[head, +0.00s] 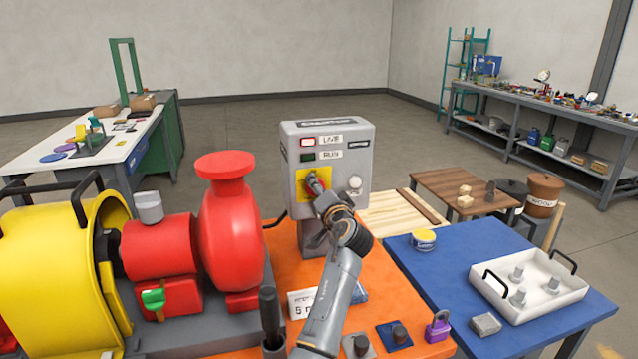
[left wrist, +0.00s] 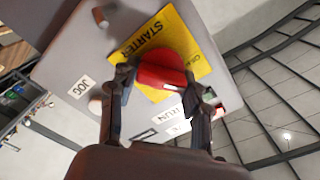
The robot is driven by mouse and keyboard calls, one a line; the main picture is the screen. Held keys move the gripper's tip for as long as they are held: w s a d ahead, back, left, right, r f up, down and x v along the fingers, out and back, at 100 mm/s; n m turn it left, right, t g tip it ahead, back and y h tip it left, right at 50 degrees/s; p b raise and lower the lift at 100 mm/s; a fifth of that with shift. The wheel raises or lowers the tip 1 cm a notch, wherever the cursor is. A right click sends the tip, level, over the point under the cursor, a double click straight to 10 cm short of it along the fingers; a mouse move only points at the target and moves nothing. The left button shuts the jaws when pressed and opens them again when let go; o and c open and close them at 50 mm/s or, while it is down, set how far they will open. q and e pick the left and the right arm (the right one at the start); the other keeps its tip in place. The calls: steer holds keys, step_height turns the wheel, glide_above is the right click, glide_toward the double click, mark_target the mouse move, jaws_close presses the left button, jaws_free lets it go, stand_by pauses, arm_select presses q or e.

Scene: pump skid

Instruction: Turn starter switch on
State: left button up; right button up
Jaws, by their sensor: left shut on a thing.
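The grey starter box (head: 345,140) stands upright on the orange bench top. Its yellow plate (head: 305,188) carries the red starter switch (head: 313,182), mostly hidden by my gripper. In the left wrist view the red switch knob (left wrist: 163,70) sits on the yellow plate marked STARTER (left wrist: 190,40). My left gripper (left wrist: 160,88) has its two fingers on either side of the knob, shut on it. In the head view the LIVE lamp (head: 308,142) looks bright and the RUN lamp (head: 307,157) looks dark green. My right gripper is not in view.
The red pump (head: 228,235) and yellow guard (head: 45,270) stand left of the box. A purple padlock (head: 438,328) lies at the front of the orange bench (head: 410,290). A blue table (head: 450,280) with a white tray (head: 555,283) is on the right.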

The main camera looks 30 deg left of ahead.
arm_select(q)
steer(key=m+p, duration=0.2)
steer(key=m, duration=0.1)
steer(key=shift+r+m, duration=0.15)
steer(key=shift+m, duration=0.25)
steer(key=shift+f+m+p, duration=0.2)
steer(key=shift+m+p, duration=0.95)
steer(key=shift+m, duration=0.45)
steer(key=o, duration=1.2)
steer(key=shift+w+f, duration=0.1)
steer(key=shift+c, duration=0.2)
steer(key=shift+d, duration=0.1)
steer(key=shift+s+d, duration=0.3)
steer(key=v, duration=1.1)
